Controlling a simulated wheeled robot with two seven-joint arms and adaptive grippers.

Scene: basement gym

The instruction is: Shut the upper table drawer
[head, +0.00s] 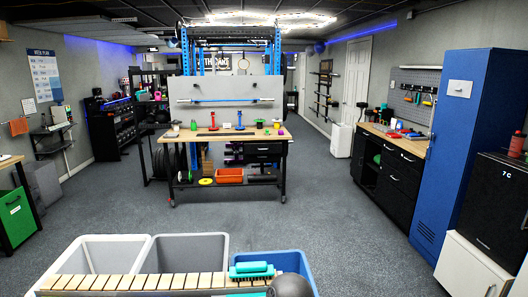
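The table is a workbench (215,140) with a wooden top and black legs, standing in the middle of the room in the head view. A dark drawer unit (264,149) hangs under the right part of its top. The upper drawer (264,148) has a dark front with a pale handle; at this distance I cannot tell how far it stands out. Neither of my grippers is in view.
Carpet (220,217) lies clear between bins and table. A black cabinet (400,170) and blue locker (465,140) line the right.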

